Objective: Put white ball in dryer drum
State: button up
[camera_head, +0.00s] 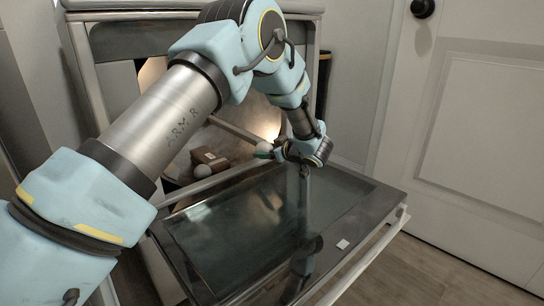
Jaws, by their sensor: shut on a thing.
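The dryer (90,60) stands open, with its dark glass door (250,225) folded down flat toward me. The dryer drum (176,140) shows behind the door as a lit metal cavity, partly hidden by my arm. My gripper (268,152) is above the inner edge of the door, at the drum opening, pointing left. It is shut on a small white ball (263,147), which shows at the fingertips with a greenish part beside it.

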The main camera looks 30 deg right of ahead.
jog(key=w+a+f, duration=0.1)
jog(key=w+a, duration=0.1)
jog(key=w, duration=1.2)
jog(key=shift+f, duration=0.4)
